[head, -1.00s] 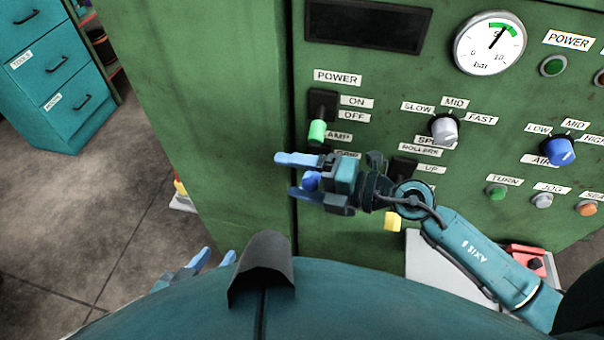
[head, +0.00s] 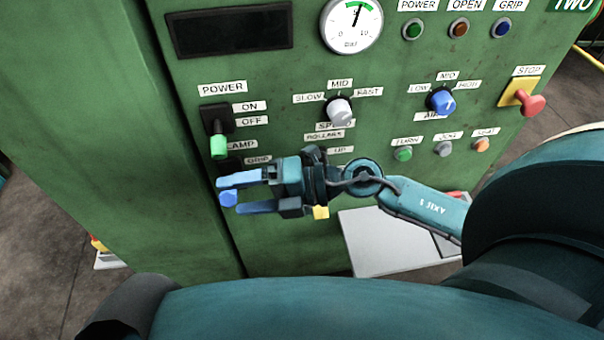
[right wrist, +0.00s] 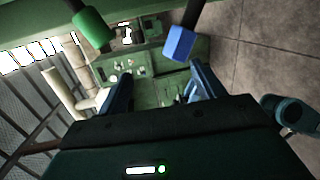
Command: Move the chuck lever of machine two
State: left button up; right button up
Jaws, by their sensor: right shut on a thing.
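Machine two's green panel (head: 300,70) fills the head view. A lever with a blue handle (head: 228,199) sits low on its left side, below partly covered labels reading LAMP and GRIP. In the right wrist view the blue handle (right wrist: 180,43) shows by the tip of the right-hand finger, and the gripper (right wrist: 160,72) points toward the panel. The lever's shaft is mostly hidden in the head view. My left gripper is out of view.
A POWER lever with a green handle (head: 218,147) is just above my right gripper. A yellow handle (head: 321,212) shows just under it. Speed knob (head: 339,110), air knob (head: 440,101) and red stop button (head: 533,104) are further right. A pale plate (head: 385,243) lies below.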

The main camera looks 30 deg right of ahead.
jog(key=w+r+b+v, duration=0.1)
jog(key=b+v, duration=0.2)
jog(key=v, duration=0.7)
jog(key=shift+w+d, duration=0.2)
jog(key=shift+w, duration=0.05)
dwell(0.3)
jog(key=shift+r, duration=0.1)
dwell(0.3)
